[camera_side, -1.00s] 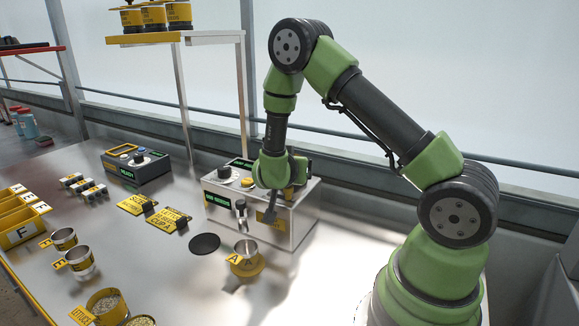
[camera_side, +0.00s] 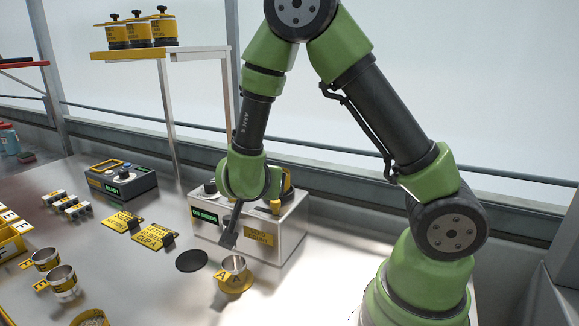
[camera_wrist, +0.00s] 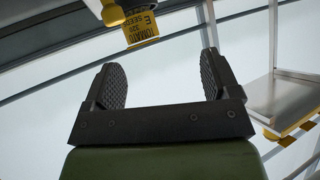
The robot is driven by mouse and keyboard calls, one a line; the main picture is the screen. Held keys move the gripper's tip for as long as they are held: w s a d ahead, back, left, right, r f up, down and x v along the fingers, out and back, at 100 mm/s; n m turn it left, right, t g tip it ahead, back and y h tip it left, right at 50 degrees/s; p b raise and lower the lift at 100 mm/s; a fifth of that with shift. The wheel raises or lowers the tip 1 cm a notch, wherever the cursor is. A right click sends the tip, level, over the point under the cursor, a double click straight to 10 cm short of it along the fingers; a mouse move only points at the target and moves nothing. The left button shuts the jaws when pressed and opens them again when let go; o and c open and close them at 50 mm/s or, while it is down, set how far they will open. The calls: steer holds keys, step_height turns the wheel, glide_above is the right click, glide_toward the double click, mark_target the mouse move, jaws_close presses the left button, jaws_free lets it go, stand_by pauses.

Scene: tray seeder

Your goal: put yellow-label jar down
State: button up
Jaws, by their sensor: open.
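The jar with the yellow "TOMATO SEEDS" label (camera_wrist: 142,27) shows at the top of the wrist view, cut off by the frame edge. It lies beyond my fingertips and apart from them. In the side view a yellow-and-dark jar (camera_side: 289,186) shows on top of the grey seeder box, largely hidden behind my green wrist; its label cannot be read there. My gripper (camera_wrist: 160,82) has its two black ridged fingers spread with nothing between them. In the side view my gripper (camera_side: 231,232) points down in front of the box's left part.
The grey box (camera_side: 285,238) has a green display and knobs. A cup marked A (camera_side: 234,273) and a black disc (camera_side: 191,261) are in front of it. Label stands (camera_side: 155,236) lie left. A shelf (camera_side: 130,53) holds three jars at upper left.

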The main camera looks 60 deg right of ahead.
steer(key=a+r+n+t+y, duration=0.4)
steer(key=a+r+t+y, duration=0.1)
steer(key=a+r+y, duration=0.5)
steer(key=s+a+r+n+y, duration=0.2)
steer(key=s+r+n+y, duration=0.1)
steer(key=s, duration=0.3)
steer(key=shift+s+r+n+g, duration=0.25)
steer(key=shift+s+n+g, duration=0.15)
steer(key=shift+n, duration=0.1)
steer(key=shift+o, duration=0.2)
steer(key=s+f+n+g, duration=0.1)
steer(key=s+n+g, duration=0.1)
steer(key=s, duration=0.7)
steer(key=shift+d+g, duration=0.3)
steer(key=shift+d, duration=0.1)
steer(key=shift+w, duration=0.1)
